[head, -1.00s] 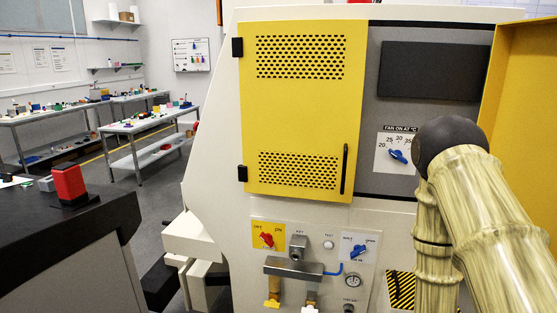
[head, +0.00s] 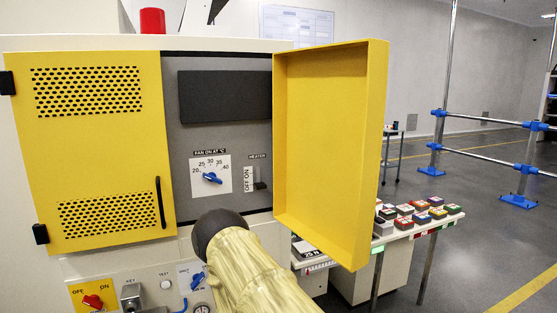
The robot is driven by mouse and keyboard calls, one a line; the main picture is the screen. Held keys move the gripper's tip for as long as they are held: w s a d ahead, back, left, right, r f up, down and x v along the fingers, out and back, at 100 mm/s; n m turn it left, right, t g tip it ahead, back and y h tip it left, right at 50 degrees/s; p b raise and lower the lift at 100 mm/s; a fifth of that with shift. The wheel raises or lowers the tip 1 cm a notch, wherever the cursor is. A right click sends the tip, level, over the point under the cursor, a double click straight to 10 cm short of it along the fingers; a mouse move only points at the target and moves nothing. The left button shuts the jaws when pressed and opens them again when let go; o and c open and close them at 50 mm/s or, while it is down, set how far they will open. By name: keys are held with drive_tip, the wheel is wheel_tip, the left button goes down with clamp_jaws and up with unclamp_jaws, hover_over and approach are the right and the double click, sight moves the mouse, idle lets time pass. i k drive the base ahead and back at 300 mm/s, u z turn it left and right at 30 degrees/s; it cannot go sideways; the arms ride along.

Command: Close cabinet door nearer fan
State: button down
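The cabinet has two yellow doors. The left door (head: 88,150), with perforated panels and a black handle (head: 161,203), lies flat against the cabinet front and looks shut. The right door (head: 330,140) stands wide open, swung outward on the right side of the opening, its plain inner face and rim showing. Between them the grey panel is exposed, with a fan thermostat dial (head: 211,178) with a blue knob, labelled "FAN ON AT °C". No fan itself can be made out. My gripper is out of view; only part of my arm shows, in front of the panel's lower edge.
A heater switch (head: 260,186) and a dark screen (head: 225,96) are on the grey panel. Below are a red knob (head: 93,301) and other controls. Right of the open door stand a table with several coloured boxes (head: 420,212) and a rail frame (head: 490,158). Floor shows beyond.

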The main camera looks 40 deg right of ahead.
sight(329, 100)
drive_tip(key=z, duration=0.05)
drive_tip(key=k, duration=0.5)
drive_tip(key=z, duration=1.9)
drive_tip(key=i, duration=2.8)
drive_tip(key=u, duration=2.5)
drive_tip(key=k, duration=0.65)
drive_tip(key=u, duration=0.2)
